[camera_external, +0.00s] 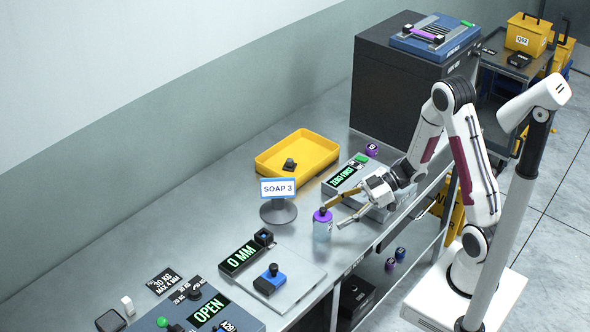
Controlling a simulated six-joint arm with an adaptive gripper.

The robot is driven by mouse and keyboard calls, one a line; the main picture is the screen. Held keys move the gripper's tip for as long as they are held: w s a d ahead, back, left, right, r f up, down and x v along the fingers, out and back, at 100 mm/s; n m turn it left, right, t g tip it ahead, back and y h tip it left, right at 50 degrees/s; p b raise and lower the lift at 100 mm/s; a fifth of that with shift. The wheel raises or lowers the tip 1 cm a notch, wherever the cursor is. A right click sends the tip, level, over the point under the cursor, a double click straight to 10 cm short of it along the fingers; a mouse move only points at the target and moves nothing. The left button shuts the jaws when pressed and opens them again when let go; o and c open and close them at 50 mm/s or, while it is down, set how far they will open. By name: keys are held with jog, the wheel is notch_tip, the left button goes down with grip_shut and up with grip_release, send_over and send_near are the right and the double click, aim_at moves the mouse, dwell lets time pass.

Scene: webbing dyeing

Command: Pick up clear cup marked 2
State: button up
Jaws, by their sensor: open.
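A small clear, bluish cup (322,231) with a purple top stands upright on the steel bench, near its front edge. No number on it can be read at this size. My gripper (334,216) reaches in from the right, low over the bench, with its fingers apart. Its fingertips are at the right side of the cup, close to the purple top. I cannot tell whether a finger touches the cup. Nothing is seen held between the fingers.
A SOAP 3 sign (278,189) on a round stand is just behind the cup. A yellow tray (270,160) lies behind that. A ZERO FIRST scale (372,184) sits under my wrist. A 0 MM gauge (240,257) and a blue-black block (270,281) stand to the left.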

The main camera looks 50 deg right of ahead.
aim_at(322, 227)
jog(key=shift+a, duration=0.1)
jog(key=shift+r+x, duration=0.25)
jog(key=shift+x, duration=2.4)
jog(key=shift+w+r, duration=0.1)
jog(key=c, duration=1.4)
